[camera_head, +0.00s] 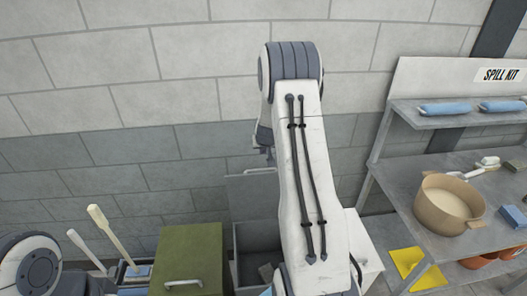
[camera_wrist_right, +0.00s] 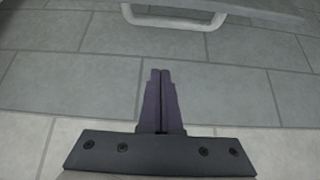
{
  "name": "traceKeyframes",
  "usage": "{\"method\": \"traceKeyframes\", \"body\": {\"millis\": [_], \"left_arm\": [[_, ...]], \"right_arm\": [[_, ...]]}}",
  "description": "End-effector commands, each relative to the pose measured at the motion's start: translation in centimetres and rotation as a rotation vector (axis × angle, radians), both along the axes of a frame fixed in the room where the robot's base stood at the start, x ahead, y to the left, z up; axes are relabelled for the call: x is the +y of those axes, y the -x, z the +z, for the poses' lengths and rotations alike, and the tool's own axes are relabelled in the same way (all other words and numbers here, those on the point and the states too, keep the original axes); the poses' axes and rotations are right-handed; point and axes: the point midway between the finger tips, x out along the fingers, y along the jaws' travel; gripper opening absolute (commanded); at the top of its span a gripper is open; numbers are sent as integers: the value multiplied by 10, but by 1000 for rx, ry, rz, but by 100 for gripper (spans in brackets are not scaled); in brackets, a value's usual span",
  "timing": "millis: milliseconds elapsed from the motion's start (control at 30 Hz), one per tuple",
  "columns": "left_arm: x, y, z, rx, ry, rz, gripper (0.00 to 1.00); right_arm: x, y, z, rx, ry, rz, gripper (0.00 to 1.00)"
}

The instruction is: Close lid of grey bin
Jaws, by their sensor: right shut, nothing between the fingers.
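The grey bin (camera_head: 243,238) stands against the wall, partly hidden behind my right arm. Its lid (camera_head: 250,192) stands raised at the back, with a pale handle (camera_head: 258,171) at its upper edge. Something dark lies inside the bin. My right gripper (camera_wrist_right: 160,73) is shut and empty. In the right wrist view the lid handle (camera_wrist_right: 172,22) is ahead of the fingertips, with a visible gap. In the head view my right gripper is mostly hidden by its own arm, close to the raised lid. My left gripper is out of view.
A green bin (camera_head: 190,245) with its lid down stands left of the grey bin. Further left, wooden-handled tools (camera_head: 105,228) stick up. A white bin (camera_head: 365,250) is on the right. A metal shelf (camera_head: 400,165) holds a tan pot (camera_head: 430,190) and blue rolls.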

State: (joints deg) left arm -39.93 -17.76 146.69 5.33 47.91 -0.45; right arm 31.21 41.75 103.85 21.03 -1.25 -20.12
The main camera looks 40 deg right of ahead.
Motion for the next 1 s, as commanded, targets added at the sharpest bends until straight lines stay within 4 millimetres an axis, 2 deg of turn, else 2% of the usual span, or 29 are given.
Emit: {"method": "traceKeyframes", "body": {"millis": [67, 367, 400, 700, 1000], "left_arm": [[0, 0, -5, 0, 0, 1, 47], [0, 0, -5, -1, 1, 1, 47], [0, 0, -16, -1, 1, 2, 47], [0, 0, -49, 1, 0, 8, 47], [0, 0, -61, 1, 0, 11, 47]], "right_arm": [[-5, -8, -18, 3, -2, 0, 0], [-19, -33, -57, 2, -1, 1, 0], [-17, -30, -59, -1, 0, 1, 0], [-5, -11, -65, 0, 1, 3, 0], [1, 0, -64, 0, 0, 1, 0]]}}
